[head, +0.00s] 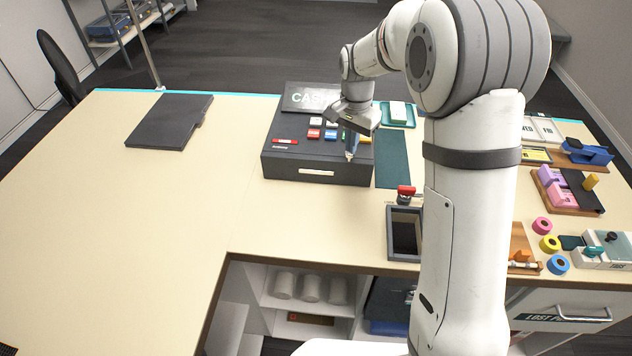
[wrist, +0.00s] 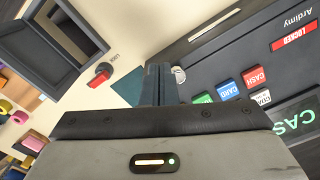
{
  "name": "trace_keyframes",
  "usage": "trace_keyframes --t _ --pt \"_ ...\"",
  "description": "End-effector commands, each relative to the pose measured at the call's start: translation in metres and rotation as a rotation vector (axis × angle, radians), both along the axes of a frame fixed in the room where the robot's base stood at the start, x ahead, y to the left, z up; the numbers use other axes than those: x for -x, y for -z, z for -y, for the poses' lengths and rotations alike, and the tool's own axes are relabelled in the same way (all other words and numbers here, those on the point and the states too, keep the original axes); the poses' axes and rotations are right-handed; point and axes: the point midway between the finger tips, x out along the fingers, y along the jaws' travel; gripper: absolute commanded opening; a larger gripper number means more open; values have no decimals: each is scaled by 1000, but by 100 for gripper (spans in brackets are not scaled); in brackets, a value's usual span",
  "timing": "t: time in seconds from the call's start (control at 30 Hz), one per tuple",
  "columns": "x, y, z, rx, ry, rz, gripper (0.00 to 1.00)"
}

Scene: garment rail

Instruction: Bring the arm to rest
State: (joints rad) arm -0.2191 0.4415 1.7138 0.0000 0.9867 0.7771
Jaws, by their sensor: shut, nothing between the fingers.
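My arm rises from the counter's front edge in the head view and bends over to the left. My gripper (head: 350,156) is shut and empty, pointing down over the front right part of the dark cash register (head: 318,172). In the wrist view the closed fingers of my gripper (wrist: 157,75) show in front of the register (wrist: 215,60) and its coloured keys. I cannot tell whether the fingertips touch the register. A small round silver thing (wrist: 180,74) shows right beside the fingertips in the wrist view.
A grey open-topped box (head: 404,212) and a red-topped item (head: 405,194) stand right of the register. Tape rolls (head: 550,243), a pink-block tray (head: 565,200) and a blue stapler-like tool (head: 588,152) crowd the right side. A dark flat panel (head: 170,120) lies left. The counter's left (head: 130,230) is clear.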

Motion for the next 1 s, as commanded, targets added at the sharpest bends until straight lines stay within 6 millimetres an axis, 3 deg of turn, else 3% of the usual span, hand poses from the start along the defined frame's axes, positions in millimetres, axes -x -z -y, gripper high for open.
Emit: trace_keyframes --t 0.43,0.57,0.77,1.0 --pt "0 0 0 0 0 1 0" --pt "9 -9 7 -3 -19 15 0" --pt "56 -41 37 -8 -119 74 0" --pt "135 -66 74 5 -272 156 0"
